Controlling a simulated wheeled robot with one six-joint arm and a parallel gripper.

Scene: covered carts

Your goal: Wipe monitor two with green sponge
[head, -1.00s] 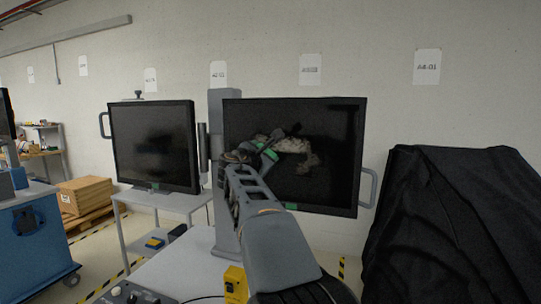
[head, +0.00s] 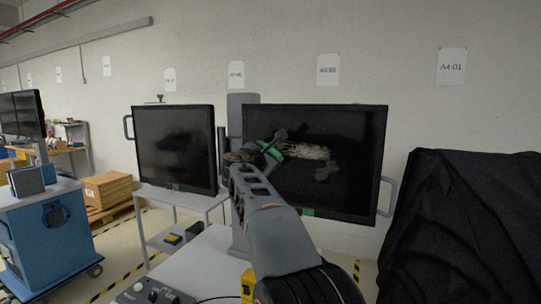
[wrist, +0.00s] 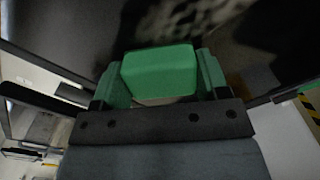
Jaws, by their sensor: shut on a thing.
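My gripper (head: 268,152) is shut on a green sponge (wrist: 160,72), which sits between its two fingers in the wrist view. In the head view the gripper is in front of the left half of the right-hand monitor (head: 350,190), a dark screen with a pale, uneven patch (head: 308,151) right of the gripper. I cannot tell whether the sponge touches the screen. A second dark monitor (head: 175,150) stands to the left, with a faint dull smudge on its screen. I see no number on either monitor, so I cannot tell which is two.
A black-covered cart (head: 460,225) stands close on the right. A grey table (head: 205,265) with a control box (head: 150,293) lies below my arm. Open floor shows between the blue cart and the table.

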